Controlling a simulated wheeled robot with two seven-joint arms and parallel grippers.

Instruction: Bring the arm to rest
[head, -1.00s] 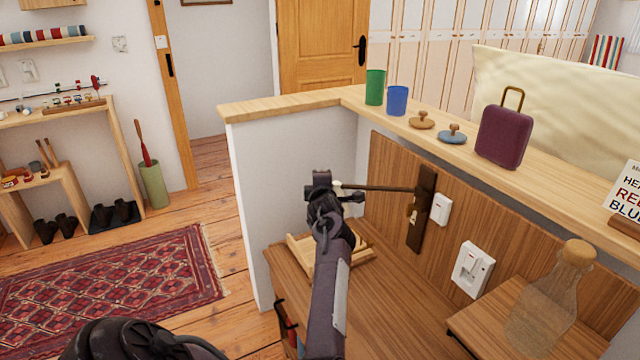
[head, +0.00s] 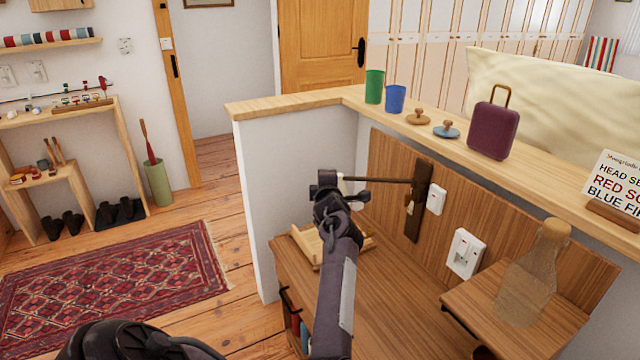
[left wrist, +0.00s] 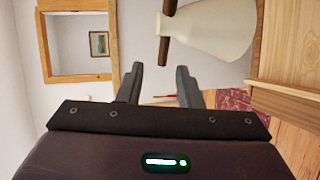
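A dark bracket plate (head: 418,202) is on the wooden backboard. A thin dark swing arm (head: 385,180) reaches left from it to my left gripper (head: 332,188). The swing arm's rod also shows in the left wrist view (left wrist: 165,32), beside a cream shade (left wrist: 210,28). In the head view my wrist hides most or all of the shade. The left wrist view shows my left gripper (left wrist: 160,78) open, its two fingers apart with nothing held between them. The rod's end appears just beyond the fingertips; contact cannot be told. My right gripper is not in view.
A wooden desk (head: 385,300) with a light wood tray (head: 305,250) is below the arm. A glass bottle (head: 530,275) stands at right. The ledge (head: 290,104) carries cups, stamps, a purple case (head: 493,130) and a sign (head: 615,183). Floor is open at left around the rug (head: 110,280).

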